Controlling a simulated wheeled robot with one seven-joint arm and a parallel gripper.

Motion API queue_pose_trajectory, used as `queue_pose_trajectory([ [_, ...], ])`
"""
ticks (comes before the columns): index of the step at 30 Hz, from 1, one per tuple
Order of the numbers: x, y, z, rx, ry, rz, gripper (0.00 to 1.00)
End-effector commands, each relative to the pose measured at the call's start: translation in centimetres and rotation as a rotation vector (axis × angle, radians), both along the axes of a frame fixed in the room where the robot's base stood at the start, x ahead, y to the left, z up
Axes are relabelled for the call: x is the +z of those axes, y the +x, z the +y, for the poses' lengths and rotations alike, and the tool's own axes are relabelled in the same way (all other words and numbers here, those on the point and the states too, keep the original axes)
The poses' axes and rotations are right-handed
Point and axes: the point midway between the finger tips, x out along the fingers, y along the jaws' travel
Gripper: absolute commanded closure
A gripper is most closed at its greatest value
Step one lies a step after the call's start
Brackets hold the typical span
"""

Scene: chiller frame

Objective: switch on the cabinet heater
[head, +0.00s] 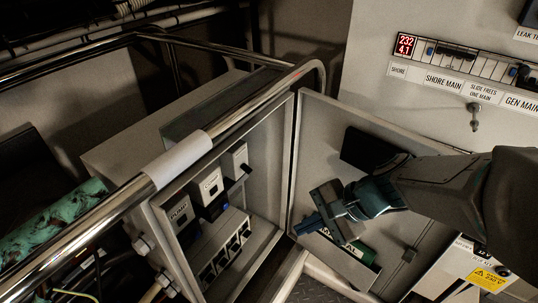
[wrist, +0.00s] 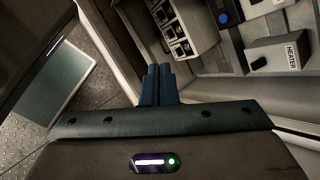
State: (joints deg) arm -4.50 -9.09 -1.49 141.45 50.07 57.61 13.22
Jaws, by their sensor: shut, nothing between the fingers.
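The open cabinet (head: 269,200) holds a row of labelled switch units. The heater unit (wrist: 290,55) carries a HEATER label in the wrist view, at the right. In the head view it appears to be the right-hand unit (head: 238,160), its label too small to read there. A dark switch part (wrist: 258,63) sits beside the label; its on or off position I cannot tell. My gripper (head: 304,226) is shut and empty, in front of the opened door, to the right of and apart from the switches. The closed fingers show in the wrist view (wrist: 157,74).
The cabinet door (head: 318,135) stands open behind my gripper, with a pocket holding a green-and-white booklet (head: 357,249). A metal rail (head: 240,115) crosses in front of the cabinet. Below the switches is a block of several sockets (head: 225,252). A labelled panel (head: 470,62) is at upper right.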

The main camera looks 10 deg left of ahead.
Motion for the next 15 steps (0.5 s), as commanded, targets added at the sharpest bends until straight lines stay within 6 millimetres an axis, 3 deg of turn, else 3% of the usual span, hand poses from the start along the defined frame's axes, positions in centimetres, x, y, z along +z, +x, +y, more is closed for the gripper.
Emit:
queue_pose_trajectory([
  [1, -1.5, 0.8, 1.3, -0.066, 0.072, 0.066, 1.00],
  [6, -2.9, 4.0, 4.7, -0.295, 0.296, 0.254, 1.00],
  [15, -5.8, 10.1, 7.1, -0.639, 0.591, 0.507, 1.00],
])
